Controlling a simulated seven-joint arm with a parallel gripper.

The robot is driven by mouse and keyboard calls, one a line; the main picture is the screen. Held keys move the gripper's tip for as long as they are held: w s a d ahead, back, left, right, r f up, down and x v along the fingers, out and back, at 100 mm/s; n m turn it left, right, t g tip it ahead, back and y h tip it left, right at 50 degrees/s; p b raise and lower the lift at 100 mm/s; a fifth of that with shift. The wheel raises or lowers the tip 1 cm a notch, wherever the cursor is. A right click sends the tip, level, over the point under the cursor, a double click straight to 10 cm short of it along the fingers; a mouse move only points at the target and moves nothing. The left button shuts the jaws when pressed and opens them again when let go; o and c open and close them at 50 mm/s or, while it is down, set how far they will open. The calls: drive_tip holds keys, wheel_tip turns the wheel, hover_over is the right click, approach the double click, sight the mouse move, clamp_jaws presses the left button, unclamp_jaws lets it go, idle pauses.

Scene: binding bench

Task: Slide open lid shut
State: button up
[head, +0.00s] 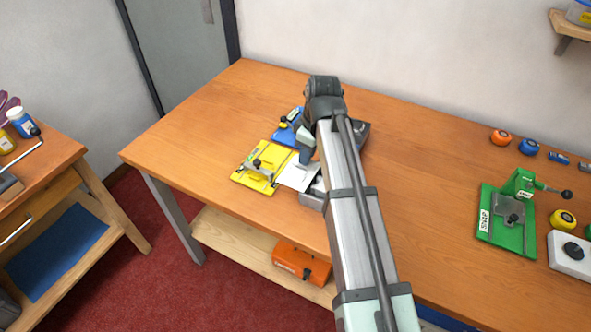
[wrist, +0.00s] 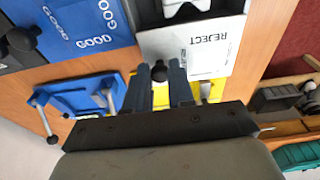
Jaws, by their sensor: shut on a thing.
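The white lid (head: 297,178) marked REJECT projects to the left from a grey box (head: 312,197) in the head view. In the wrist view, the white lid (wrist: 178,48) shows a dark opening beyond its far edge, with something pale inside. A black knob (wrist: 158,71) stands at the lid's near edge. My gripper (wrist: 160,78) is shut on this knob, one finger on each side. In the head view my gripper (head: 306,157) is just above the lid, and my arm hides part of the box.
A yellow fixture (head: 245,178) lies close to the lid's left, and a blue fixture (head: 280,136) behind. A blue lid (wrist: 95,25) marked GOOD sits beside the white one. A green SNAP press (head: 497,238) is far right. The table's left part is clear.

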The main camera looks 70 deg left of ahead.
drive_tip(key=shift+w+d, duration=2.4)
drive_tip(key=shift+w, duration=0.05)
drive_tip(key=o, duration=0.5)
drive_tip(key=shift+r, duration=5)
